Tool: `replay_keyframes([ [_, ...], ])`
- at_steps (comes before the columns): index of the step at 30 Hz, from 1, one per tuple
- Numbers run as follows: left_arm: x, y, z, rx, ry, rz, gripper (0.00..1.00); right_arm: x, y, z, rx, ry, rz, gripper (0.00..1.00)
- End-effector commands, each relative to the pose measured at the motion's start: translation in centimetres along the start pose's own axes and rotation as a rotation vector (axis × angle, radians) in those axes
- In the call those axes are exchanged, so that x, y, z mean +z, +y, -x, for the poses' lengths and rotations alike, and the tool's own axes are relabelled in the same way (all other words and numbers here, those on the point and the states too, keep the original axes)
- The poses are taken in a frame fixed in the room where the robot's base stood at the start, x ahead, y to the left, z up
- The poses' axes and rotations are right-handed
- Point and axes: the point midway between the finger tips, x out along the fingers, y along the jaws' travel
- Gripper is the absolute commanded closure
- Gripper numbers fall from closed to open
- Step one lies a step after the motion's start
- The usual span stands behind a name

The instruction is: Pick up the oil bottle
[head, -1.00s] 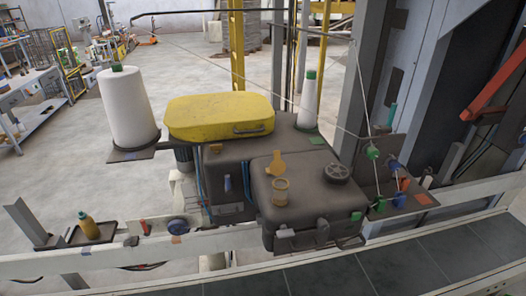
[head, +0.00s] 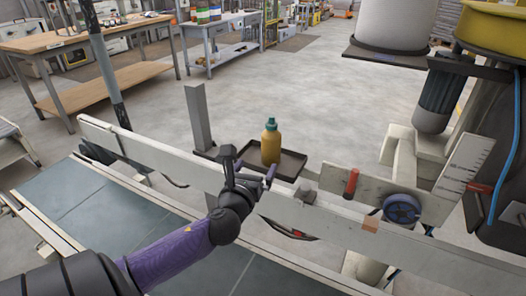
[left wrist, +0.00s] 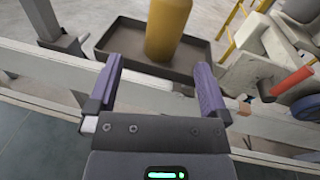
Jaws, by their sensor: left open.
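The oil bottle (head: 270,143) is yellow with a green cap and stands upright on a dark shallow tray (head: 291,166) behind the pale rail. My left gripper (head: 256,175) is open and empty, just in front of the tray on the near side. In the left wrist view, the lower part of the bottle (left wrist: 167,30) shows beyond and between the two purple fingers (left wrist: 158,90), apart from them; its top is cut off. My right gripper is not in view.
The pale rail (head: 330,222) runs between me and the tray. A grey post (head: 198,116) stands left of the tray. Workbenches stand far behind.

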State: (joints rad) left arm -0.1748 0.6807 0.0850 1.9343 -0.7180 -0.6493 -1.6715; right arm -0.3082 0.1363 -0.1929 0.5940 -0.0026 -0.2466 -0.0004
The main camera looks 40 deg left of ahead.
Motion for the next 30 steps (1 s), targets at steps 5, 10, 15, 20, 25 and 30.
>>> replay_keyframes([
  [5,1.1,-0.6,-1.9,-0.013,-0.065,-0.089,0.0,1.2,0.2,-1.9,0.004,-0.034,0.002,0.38],
  [10,1.4,-0.7,-4.6,-0.011,-0.062,-0.085,0.0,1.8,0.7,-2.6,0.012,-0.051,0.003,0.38],
  [15,0.7,-1.2,-7.8,-0.012,-0.059,-0.08,0.0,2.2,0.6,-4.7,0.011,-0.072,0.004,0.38],
  [20,1.1,-1.2,-9.8,-0.012,-0.058,-0.081,0.0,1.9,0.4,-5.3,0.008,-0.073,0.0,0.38],
  [25,1.3,-1.2,-9.9,-0.013,-0.057,-0.081,0.0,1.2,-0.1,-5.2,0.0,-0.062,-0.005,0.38],
  [30,1.3,-1.2,-9.9,-0.013,-0.057,-0.08,0.25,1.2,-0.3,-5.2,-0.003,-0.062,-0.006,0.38],
])
